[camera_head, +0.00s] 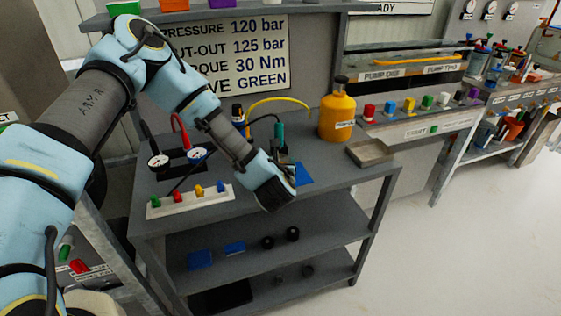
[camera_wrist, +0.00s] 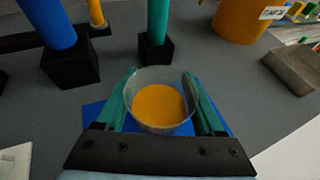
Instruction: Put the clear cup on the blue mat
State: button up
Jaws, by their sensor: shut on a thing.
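The clear cup (camera_wrist: 160,78) stands upright between the two green fingers of my gripper (camera_wrist: 159,88) in the wrist view. My gripper is shut on it, one finger along each side. The cup holds something orange-yellow. The blue mat (camera_wrist: 94,112) shows on both sides of the cup, beneath it; I cannot tell whether the cup touches it. In the head view part of the blue mat (camera_head: 304,175) shows on the grey bench top, just beyond my wrist. My wrist hides the fingers and the cup there.
A dark block with a teal post (camera_wrist: 156,48) stands close beyond the cup, with a blue-post block (camera_wrist: 66,62) to its left. An orange bottle (camera_head: 338,113) and shallow tray (camera_head: 370,152) stand to the right. A white strip with coloured knobs (camera_head: 190,201) lies front left.

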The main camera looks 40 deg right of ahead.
jog(key=o, duration=1.6)
jog(key=shift+c, duration=0.2)
jog(key=shift+r, duration=0.1)
jog(key=b+v, duration=0.3)
jog(key=v, duration=0.8)
jog(key=shift+s+a+r, duration=0.25)
jog(key=shift+s+a, duration=0.05)
